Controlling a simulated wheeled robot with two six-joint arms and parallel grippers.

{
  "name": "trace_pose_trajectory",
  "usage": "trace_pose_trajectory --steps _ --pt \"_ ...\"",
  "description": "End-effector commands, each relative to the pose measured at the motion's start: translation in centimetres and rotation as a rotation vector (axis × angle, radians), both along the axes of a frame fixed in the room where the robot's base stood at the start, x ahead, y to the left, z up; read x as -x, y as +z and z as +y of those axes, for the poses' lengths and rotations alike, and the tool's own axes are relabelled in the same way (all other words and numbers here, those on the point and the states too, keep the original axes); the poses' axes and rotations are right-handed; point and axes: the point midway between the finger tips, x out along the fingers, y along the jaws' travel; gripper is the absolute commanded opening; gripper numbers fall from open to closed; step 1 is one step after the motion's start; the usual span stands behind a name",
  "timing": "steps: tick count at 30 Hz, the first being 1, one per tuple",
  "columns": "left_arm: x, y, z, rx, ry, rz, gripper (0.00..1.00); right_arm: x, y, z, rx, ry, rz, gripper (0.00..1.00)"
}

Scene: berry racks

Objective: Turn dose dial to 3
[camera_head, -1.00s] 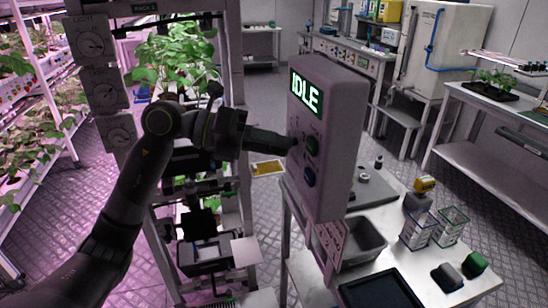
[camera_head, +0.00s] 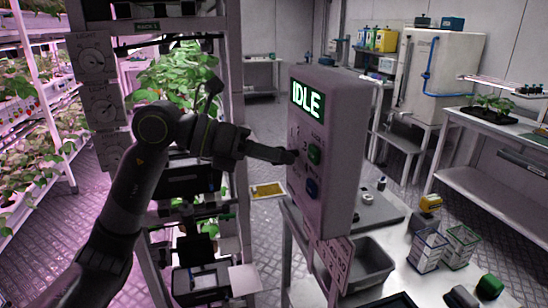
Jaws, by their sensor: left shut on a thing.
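The dosing box (camera_head: 337,150) stands upright above the bench, with a lit screen (camera_head: 306,98) reading IDLE. My right gripper is out of view.
A rack with green plants (camera_head: 176,78) and round dials (camera_head: 95,62) stands behind my left arm. Below the box, a bench holds a grey bin (camera_head: 368,268), clear containers (camera_head: 428,250) and a yellow-topped item (camera_head: 430,203). The floor beyond is open.

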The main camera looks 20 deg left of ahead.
Motion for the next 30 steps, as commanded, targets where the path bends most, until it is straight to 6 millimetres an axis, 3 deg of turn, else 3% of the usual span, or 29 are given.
trace_pose_trajectory --steps 6,7,12,24,30 --pt "0.1 -0.2 0.0 -0.004 -0.003 0.005 0.05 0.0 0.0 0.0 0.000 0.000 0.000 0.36" --pt "0.1 -0.2 0.0 -0.004 -0.003 0.005 0.30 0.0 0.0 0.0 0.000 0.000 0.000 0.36" --pt "0.1 -0.1 0.0 -0.002 -0.002 0.004 0.49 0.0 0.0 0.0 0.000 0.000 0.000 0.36" --pt "0.0 0.0 0.0 -0.001 -0.001 0.002 0.49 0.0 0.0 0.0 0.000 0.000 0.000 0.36" --pt "0.4 0.2 1.1 -0.004 0.002 0.001 0.49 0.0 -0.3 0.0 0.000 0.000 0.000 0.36"
